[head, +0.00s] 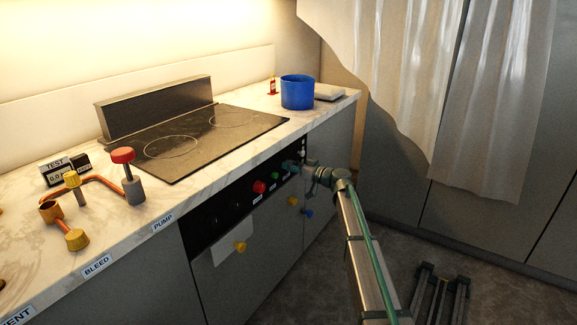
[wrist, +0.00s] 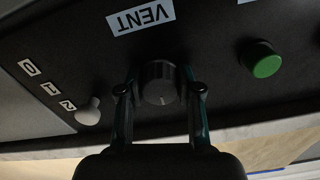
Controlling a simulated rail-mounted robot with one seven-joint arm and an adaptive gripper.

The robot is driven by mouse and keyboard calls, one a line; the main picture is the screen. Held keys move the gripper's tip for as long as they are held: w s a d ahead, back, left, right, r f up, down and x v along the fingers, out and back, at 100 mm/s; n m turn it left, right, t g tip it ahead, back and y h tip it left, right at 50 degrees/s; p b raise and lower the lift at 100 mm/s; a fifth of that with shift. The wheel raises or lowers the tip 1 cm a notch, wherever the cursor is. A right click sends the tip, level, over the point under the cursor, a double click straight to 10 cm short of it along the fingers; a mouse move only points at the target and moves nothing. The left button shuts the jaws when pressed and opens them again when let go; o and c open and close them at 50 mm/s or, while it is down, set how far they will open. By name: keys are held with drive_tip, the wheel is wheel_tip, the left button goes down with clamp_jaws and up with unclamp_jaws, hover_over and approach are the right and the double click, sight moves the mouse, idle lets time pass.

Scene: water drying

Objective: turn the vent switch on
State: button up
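The vent switch is a dark round knob (wrist: 160,83) on a black panel, next to a white label reading VENT (wrist: 140,16) in the wrist view. My gripper (wrist: 160,92) has one finger on each side of the knob, with a narrow gap showing on each side, so it looks open around it. In the head view my gripper (head: 292,166) is at the right end of the black control panel (head: 215,215) on the counter front, and it hides the knob there.
A green button (wrist: 262,59) sits right of the knob in the wrist view. A pale knob (wrist: 88,111) with labels 0, 1, 2 is at left. A red button (head: 259,187) is on the panel.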

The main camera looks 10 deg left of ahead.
clamp_jaws()
drive_tip(key=shift+m, duration=0.5)
drive_tip(key=m+b, duration=0.1)
drive_tip(key=m, duration=0.1)
drive_tip(key=shift+m, duration=0.4)
drive_tip(key=m, duration=0.3)
drive_tip(key=shift+m, duration=0.3)
drive_tip(key=m+p, duration=0.1)
drive_tip(key=m, duration=0.4)
drive_tip(key=shift+m+p, duration=0.3)
drive_tip(key=m+p, duration=0.2)
drive_tip(key=m, duration=0.2)
drive_tip(key=shift+m, duration=0.4)
drive_tip(key=shift+f+p, duration=0.1)
drive_tip(key=shift+p, duration=0.2)
